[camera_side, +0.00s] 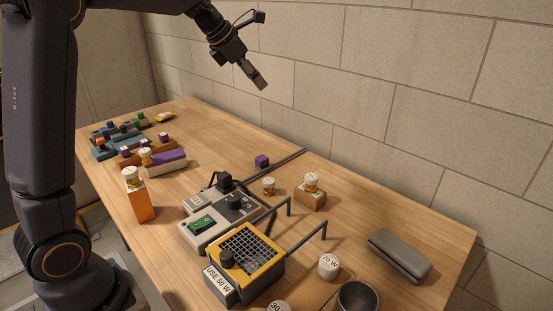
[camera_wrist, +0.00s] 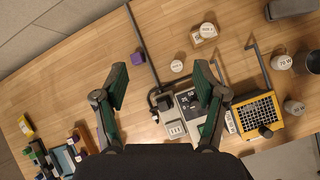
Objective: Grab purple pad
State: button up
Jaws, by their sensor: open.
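A long purple pad (camera_side: 170,158) lies on a pale block at the left middle of the table in the side view. My gripper (camera_side: 260,82) is high above the table near the wall, apart from both. In the wrist view its two green-padded fingers (camera_wrist: 162,88) are spread with nothing between them.
An orange block (camera_side: 141,203) with a white-lidded jar on it stands in front of the pad. A grey device (camera_side: 210,220) and a yellow grille box (camera_side: 250,249) stand centrally, with dark hooks behind. A grey case (camera_side: 400,254) lies right.

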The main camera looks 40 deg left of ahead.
jog(key=w+a+f+n+g, duration=0.1)
jog(key=w+a+f+n, duration=0.2)
jog(key=w+a+f, duration=0.35)
jog(key=g, duration=0.2)
send_near(262, 158)
jog(key=shift+n+y, duration=0.4)
jog(key=x, duration=0.4)
jog(key=shift+f, duration=0.4)
jog(key=shift+x, duration=2.95)
jog(key=shift+w+d+r, duration=0.15)
jog(key=shift+d, duration=0.05)
jog(key=c, duration=1.2)
